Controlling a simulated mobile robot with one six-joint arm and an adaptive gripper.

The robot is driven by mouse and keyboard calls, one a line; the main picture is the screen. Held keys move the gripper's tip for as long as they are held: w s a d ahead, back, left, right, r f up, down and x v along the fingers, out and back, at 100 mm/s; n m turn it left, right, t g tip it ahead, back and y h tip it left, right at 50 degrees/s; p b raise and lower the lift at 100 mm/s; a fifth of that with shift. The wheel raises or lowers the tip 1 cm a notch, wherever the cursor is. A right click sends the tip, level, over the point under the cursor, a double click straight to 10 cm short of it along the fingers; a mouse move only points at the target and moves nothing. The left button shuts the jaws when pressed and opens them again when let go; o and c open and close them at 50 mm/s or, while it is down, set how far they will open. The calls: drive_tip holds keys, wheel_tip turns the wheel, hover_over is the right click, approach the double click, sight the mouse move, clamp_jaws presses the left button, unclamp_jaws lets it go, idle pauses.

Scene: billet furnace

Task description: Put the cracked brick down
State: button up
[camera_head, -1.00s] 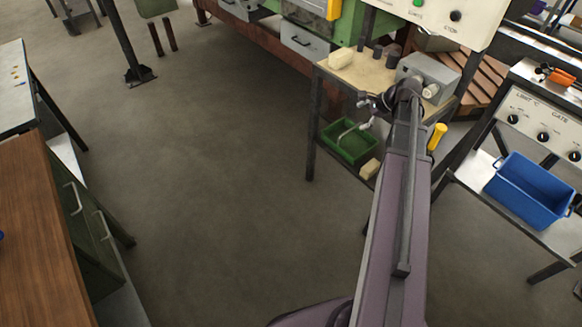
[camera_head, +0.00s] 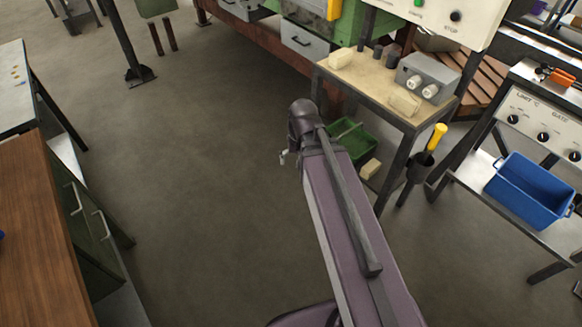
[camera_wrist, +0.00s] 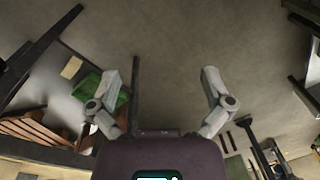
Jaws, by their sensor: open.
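Pale bricks show in the head view: one on the far left of the small bench top (camera_head: 341,59), one at its front right edge (camera_head: 404,104). A third pale brick (camera_head: 371,168) lies on the bench's lower shelf beside a green tray; it also shows in the wrist view (camera_wrist: 71,67). I cannot tell which one is cracked. My gripper (camera_wrist: 168,82) is open, with nothing between its fingers but floor behind. In the head view only a small part of my gripper (camera_head: 284,158) shows, left of the bench and clear of it.
A grey box with two round knobs (camera_head: 423,79) stands on the bench. The green tray (camera_head: 365,150) is partly hidden by my arm. A yellow-handled tool (camera_head: 437,136) stands in a holder at the bench's right. A blue bin (camera_head: 530,190) is on the right. Floor at left is clear.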

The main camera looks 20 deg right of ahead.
drive_tip(key=shift+s+a+n+h, duration=0.5)
drive_tip(key=shift+s+a+n, duration=0.5)
drive_tip(key=shift+a+n, duration=0.15)
